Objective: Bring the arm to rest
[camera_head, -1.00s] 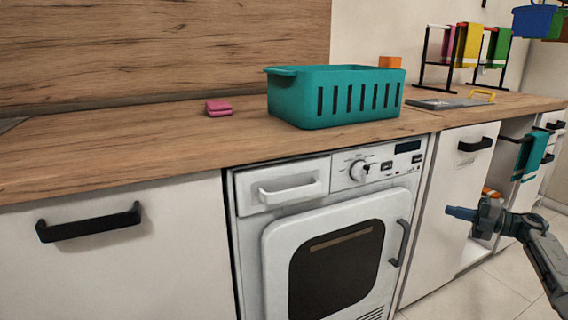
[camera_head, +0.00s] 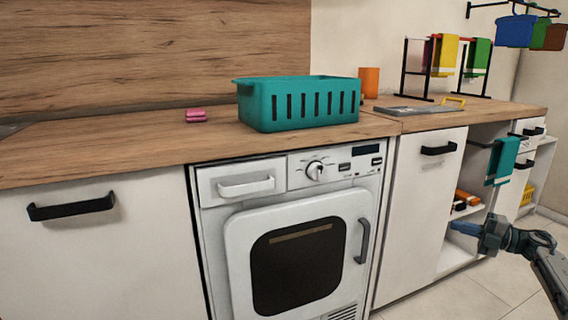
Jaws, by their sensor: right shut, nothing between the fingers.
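My right gripper (camera_head: 466,229) is at the lower right, with its arm coming in from the right edge. Its fingers are together and hold nothing. It is in front of the open shelf unit, apart from the counter and the washing machine. My left gripper is not in view.
The white washing machine (camera_head: 225,215) is below. Towel racks (camera_head: 404,72) stand at the back right. Tiled floor (camera_head: 470,295) shows at the lower right.

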